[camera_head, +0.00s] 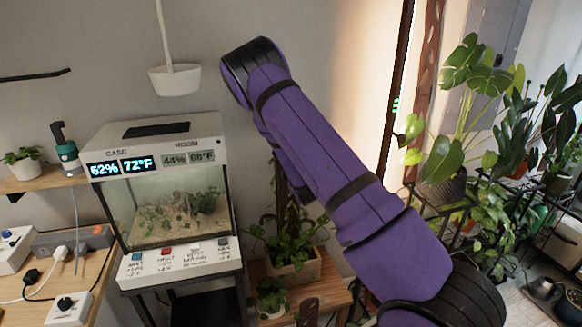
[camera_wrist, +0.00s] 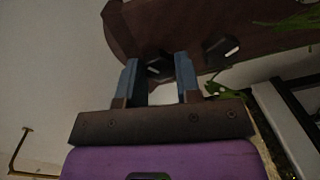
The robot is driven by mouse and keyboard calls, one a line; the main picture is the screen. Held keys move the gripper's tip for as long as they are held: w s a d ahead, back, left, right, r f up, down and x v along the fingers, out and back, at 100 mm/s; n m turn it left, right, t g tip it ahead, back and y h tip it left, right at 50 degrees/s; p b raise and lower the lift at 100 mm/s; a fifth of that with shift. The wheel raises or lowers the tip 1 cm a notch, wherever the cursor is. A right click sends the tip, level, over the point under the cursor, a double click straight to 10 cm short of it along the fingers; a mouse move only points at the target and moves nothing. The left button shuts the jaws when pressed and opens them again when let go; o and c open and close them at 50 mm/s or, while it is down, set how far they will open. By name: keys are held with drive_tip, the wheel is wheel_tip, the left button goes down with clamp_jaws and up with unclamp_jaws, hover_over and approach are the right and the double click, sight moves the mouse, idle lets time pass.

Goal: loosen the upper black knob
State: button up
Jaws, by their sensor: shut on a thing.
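In the wrist view a dark brown wooden board (camera_wrist: 195,20) with a rounded left end crosses the top. A black knob (camera_wrist: 159,68) on it sits between the two blue fingers of my gripper (camera_wrist: 158,75). The fingers are shut on this knob, the one nearer the board's rounded end. A second black knob (camera_wrist: 220,47) shows just to the right, outside the fingers. In the head view my purple arm hides the gripper and both knobs. Part of a dark brown upright (camera_head: 281,180) shows behind the arm.
A potted plant (camera_head: 290,250) stands on a wooden bench below my arm. A lidded terrarium case (camera_head: 160,140) with displays stands to the left, under a hanging white lamp (camera_head: 174,80). Leafy plants (camera_head: 465,150) crowd the right. Green leaves (camera_wrist: 225,91) lie close right of the fingers.

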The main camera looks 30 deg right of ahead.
drive_tip(key=shift+f+n+h, duration=0.1)
drive_tip(key=shift+n+h, duration=0.1)
drive_tip(key=shift+n, duration=2.2)
drive_tip(key=shift+f+n+h, duration=0.1)
drive_tip(key=shift+n+h, duration=0.1)
drive_tip(key=shift+n, duration=2.2)
drive_tip(key=o, duration=0.9)
drive_tip(key=v, duration=1)
drive_tip(key=shift+s+a, duration=0.15)
drive_tip(key=shift+s, duration=0.25)
